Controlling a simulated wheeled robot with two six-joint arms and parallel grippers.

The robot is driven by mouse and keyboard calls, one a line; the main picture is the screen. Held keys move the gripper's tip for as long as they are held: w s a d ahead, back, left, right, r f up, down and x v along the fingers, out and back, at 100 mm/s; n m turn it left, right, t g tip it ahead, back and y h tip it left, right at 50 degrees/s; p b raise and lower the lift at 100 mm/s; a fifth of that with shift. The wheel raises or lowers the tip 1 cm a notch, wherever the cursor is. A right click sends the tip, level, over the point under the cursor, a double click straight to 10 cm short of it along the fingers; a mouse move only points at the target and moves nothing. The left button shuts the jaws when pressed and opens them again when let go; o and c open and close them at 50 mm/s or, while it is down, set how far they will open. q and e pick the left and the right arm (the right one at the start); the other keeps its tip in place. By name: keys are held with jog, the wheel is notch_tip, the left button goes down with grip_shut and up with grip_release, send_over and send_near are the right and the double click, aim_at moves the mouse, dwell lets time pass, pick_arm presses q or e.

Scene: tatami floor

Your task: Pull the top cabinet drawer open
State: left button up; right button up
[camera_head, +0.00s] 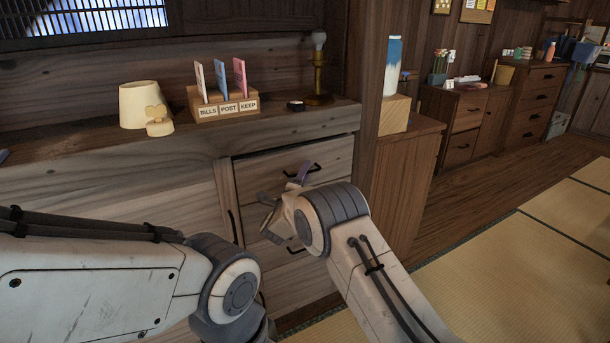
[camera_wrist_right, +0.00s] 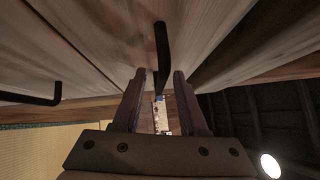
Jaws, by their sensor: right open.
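The wooden cabinet has a top drawer (camera_head: 270,170) that looks closed, its front in line with the cabinet face. Its dark bar handle (camera_head: 314,168) is partly covered by my right gripper (camera_head: 287,187), which is in front of the drawer. In the right wrist view the black handle (camera_wrist_right: 162,45) stands at the gap between the two open fingers of my right gripper (camera_wrist_right: 160,73). Clear space shows between the fingers, and I cannot tell whether either touches the handle. My left arm shows at lower left, but its gripper is out of view.
A lower handle (camera_head: 296,249) shows beneath my right gripper. A side cabinet (camera_head: 405,180) stands to the right. Tatami floor (camera_head: 500,265) lies open at the right.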

grip_shut()
dwell(1.5)
